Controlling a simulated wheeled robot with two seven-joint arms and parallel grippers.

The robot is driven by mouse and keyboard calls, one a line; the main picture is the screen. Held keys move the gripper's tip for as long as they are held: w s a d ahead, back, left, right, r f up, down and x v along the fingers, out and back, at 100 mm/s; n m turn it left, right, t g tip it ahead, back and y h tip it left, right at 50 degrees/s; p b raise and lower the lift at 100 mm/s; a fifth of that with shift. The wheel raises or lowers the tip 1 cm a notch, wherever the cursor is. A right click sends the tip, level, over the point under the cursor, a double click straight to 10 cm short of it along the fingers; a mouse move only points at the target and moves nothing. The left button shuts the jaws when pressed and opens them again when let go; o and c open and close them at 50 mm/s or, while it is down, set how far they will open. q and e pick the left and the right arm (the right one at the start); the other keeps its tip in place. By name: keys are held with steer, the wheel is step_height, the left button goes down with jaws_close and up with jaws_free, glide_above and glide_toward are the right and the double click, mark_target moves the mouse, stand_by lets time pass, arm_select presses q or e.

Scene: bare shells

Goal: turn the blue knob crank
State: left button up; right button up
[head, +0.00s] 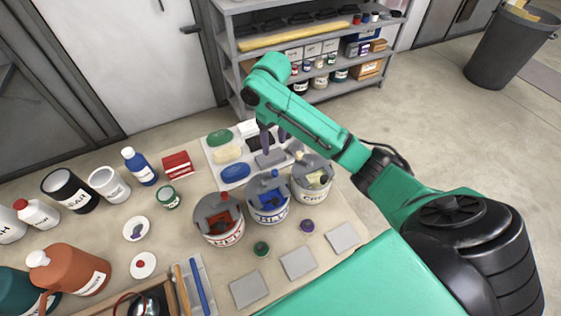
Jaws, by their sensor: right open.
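Three grey paint cans with part-open lids stand in a row on the bench: one lettered in red (217,224), the can lettered BLUE (269,214) in the middle, and one with yellowish contents (313,187) at the right. Blue shows in the middle can's opening. My right gripper (273,142) is open and points down, with dark fingers apart, above the tray behind the cans. It looks apart from the blue can. My left gripper is out of view.
A white tray (211,155) with green, cream and blue blocks lies behind the cans. Grey tiles (298,263) and small green and purple jars lie in front. Bottles and tubs crowd the bench's left. A stocked shelf (232,70) stands behind.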

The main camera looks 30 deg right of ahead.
mark_target(275, 170)
step_height(275, 170, down, 14)
steer(key=shift+w+r+p, duration=0.1)
steer(key=shift+p, duration=0.9)
jaws_close()
